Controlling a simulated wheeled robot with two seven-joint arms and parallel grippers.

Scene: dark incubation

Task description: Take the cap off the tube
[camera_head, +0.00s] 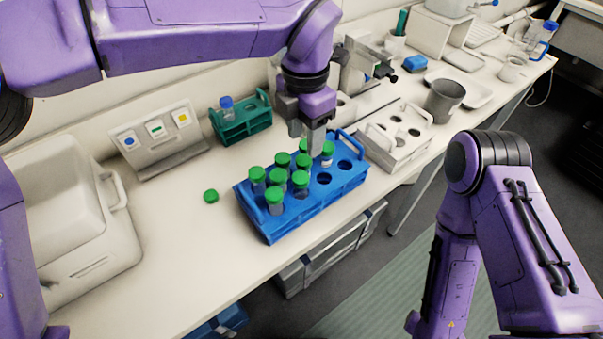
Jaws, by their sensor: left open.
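A blue rack (287,222) on the bench holds several clear tubes with green caps (276,178). A loose green cap (211,196) lies on the bench left of the rack. My right arm is at the lower right, and its gripper is out of view.
A green rack (243,125) with one blue-capped tube stands behind. A white rack (398,150) and a grey beaker (444,99) are to the right. A panel with coloured buttons (160,148) and a white bin (84,262) are left. The bench front left of the rack is clear.

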